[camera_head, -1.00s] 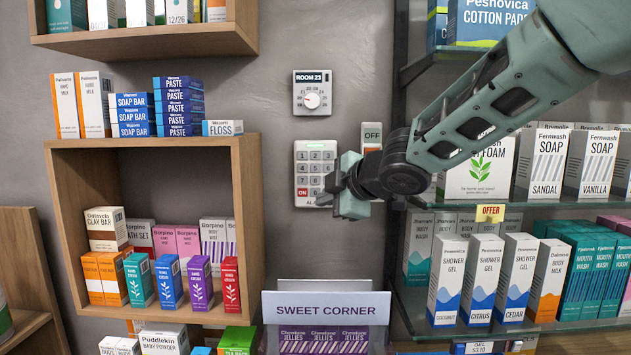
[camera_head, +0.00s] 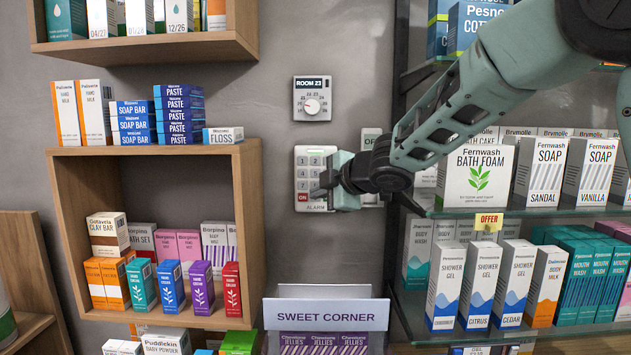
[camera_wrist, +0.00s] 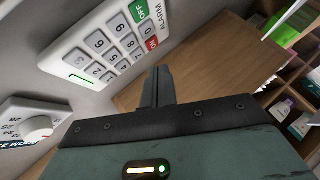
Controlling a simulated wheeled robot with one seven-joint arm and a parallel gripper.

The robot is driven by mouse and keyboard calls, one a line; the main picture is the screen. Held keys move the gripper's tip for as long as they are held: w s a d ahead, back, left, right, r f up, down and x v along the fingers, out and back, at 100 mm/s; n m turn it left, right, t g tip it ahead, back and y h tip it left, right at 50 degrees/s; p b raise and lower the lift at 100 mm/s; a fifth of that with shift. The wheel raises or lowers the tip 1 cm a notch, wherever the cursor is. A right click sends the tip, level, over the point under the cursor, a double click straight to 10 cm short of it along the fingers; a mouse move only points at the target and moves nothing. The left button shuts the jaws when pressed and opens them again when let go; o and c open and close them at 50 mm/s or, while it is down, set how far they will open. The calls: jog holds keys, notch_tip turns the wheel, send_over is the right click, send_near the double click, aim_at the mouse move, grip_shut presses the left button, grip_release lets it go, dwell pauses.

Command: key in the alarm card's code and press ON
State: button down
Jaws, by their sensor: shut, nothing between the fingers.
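The white alarm keypad (camera_head: 300,172) is on the grey wall, with grey number keys, a red ON key (camera_head: 303,197) and the word ALARM below. My gripper (camera_head: 322,190) is shut and empty in front of its lower right part, hiding the right-hand keys. In the wrist view the keypad (camera_wrist: 88,62) appears tilted, with a green strip, a green OFF key (camera_wrist: 139,10) and the red ON key (camera_wrist: 152,43). My closed fingertips (camera_wrist: 157,75) show just below the keys there; I cannot tell whether they touch it. I see no readable alarm card.
A ROOM 23 dial (camera_head: 312,98) is above the keypad. A switch plate (camera_head: 371,138) is right of it, partly behind my arm. A wooden shelf box (camera_head: 245,230) is on the left, glass shelves (camera_head: 500,210) with boxes on the right, a SWEET CORNER stand (camera_head: 326,318) below.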

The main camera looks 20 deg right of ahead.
jog(key=shift+w+d+p, duration=0.3)
jog(key=shift+w+p, duration=0.05)
jog(key=shift+w, duration=0.5)
jog(key=shift+w+d+p, duration=0.25)
jog(key=shift+w+p, duration=0.1)
jog(key=shift+w, duration=0.45)
jog(key=shift+w, duration=0.1)
dwell(0.7)
jog(key=shift+w+d+p, duration=0.1)
jog(key=shift+w+p, duration=0.15)
jog(key=shift+p, duration=0.05)
jog(key=shift+w+d, duration=0.1)
jog(key=shift+w, duration=0.25)
dwell(0.6)
jog(key=shift+s, duration=0.2)
jog(key=shift+s+a, duration=0.2)
jog(key=shift+s, duration=0.35)
jog(key=shift+s+a+b, duration=0.25)
jog(key=shift+s+b, duration=0.2)
jog(key=shift+s, duration=0.35)
jog(key=shift+s+a+b, duration=0.3)
jog(key=shift+s+b, duration=0.2)
jog(key=shift+s, duration=0.3)
jog(key=shift+s+a+b, duration=0.25)
jog(key=shift+s+b, duration=0.2)
jog(key=shift+s, duration=0.35)
